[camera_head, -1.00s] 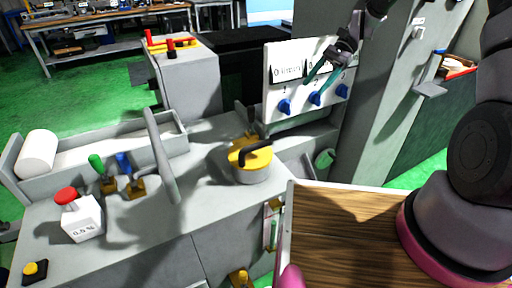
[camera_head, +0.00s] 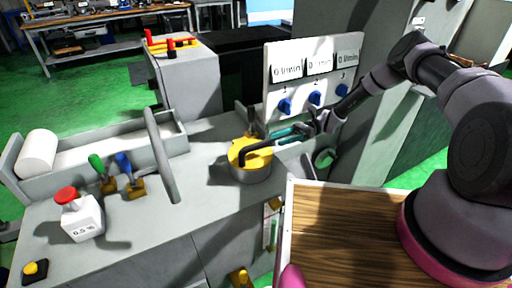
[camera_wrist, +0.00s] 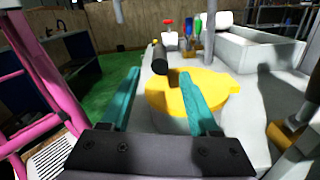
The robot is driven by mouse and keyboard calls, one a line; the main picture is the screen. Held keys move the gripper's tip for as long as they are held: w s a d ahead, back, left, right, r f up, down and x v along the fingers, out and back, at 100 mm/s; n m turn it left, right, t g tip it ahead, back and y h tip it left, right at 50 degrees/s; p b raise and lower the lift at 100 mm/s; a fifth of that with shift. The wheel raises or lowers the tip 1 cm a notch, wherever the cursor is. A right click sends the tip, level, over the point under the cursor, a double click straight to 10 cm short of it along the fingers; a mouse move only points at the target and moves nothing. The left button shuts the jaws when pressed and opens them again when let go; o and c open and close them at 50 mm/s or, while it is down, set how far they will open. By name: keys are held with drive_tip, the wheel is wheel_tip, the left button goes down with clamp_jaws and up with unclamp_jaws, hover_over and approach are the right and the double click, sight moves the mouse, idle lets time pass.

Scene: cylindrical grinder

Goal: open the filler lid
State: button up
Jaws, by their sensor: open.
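The filler lid (camera_head: 240,161) is a yellow disc on a round grey filler neck (camera_head: 252,174), with a black bar handle (camera_head: 257,148) on top. It lies flat on the neck and looks closed. My gripper (camera_head: 276,138) is just right of and slightly above the lid, its teal fingers pointing left toward the handle. In the wrist view the yellow lid (camera_wrist: 212,88) lies below and beyond the fingers, and the handle (camera_wrist: 159,58) shows ahead, between the fingers' lines. My gripper (camera_wrist: 160,76) is open with nothing between the fingers.
A panel with blue knobs (camera_head: 315,97) stands behind my gripper. A wooden top (camera_head: 345,235) is in front right.

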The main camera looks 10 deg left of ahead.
approach(245, 150)
drive_tip(key=a, duration=0.1)
drive_tip(key=s+a, duration=0.1)
drive_tip(key=a, duration=0.1)
drive_tip(key=s+a+f, duration=0.1)
drive_tip(key=a, duration=0.1)
drive_tip(key=shift+s, duration=0.25)
clamp_jaws()
idle(1.3)
